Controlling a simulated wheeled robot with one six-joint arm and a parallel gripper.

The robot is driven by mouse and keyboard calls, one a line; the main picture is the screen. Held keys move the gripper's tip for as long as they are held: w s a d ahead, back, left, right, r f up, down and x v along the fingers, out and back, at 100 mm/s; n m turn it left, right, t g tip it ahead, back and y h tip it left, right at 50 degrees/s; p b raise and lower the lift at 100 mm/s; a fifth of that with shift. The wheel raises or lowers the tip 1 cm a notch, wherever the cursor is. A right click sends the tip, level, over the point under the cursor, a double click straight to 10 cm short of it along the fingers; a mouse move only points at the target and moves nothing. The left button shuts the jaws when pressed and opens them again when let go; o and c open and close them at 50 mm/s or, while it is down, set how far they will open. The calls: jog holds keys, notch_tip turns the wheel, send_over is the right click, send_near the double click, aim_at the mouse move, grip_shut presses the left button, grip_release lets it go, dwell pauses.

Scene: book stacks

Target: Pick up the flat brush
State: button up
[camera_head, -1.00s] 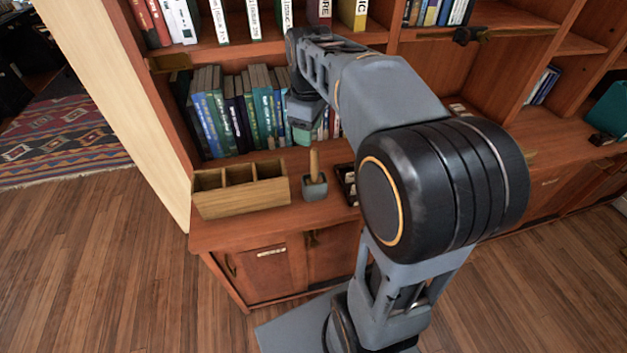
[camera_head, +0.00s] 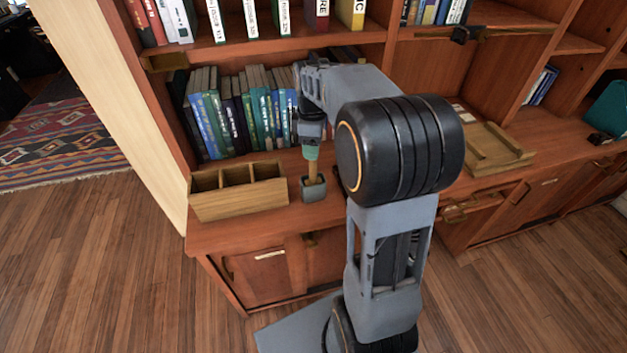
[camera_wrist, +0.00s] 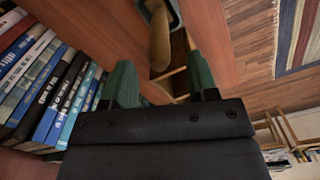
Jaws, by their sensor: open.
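A wooden handle (camera_head: 314,172), seemingly the flat brush, stands upright in a small grey holder (camera_head: 314,192) on the cabinet top. Its lower part is hidden inside the holder. My gripper (camera_head: 311,152) is just above the handle, pointing down, with a green fingertip close to the handle's top. In the wrist view, the green fingers of my gripper (camera_wrist: 161,78) are apart, with nothing held. The handle (camera_wrist: 160,42) shows beyond and between them, with the holder (camera_wrist: 172,14) at the top edge.
A wooden box with compartments (camera_head: 238,192) stands just left of the holder. A row of books (camera_head: 240,115) fills the shelf behind. A wooden tray (camera_head: 497,150) lies to the right. The cabinet's front edge is close to the holder.

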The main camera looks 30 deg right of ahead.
send_over(313, 174)
jog(key=w, duration=0.1)
jog(key=shift+d+f, duration=0.15)
jog(key=shift+f, duration=1.05)
jog(key=shift+d+f, duration=0.1)
jog(key=shift+f, duration=1.05)
grip_shut()
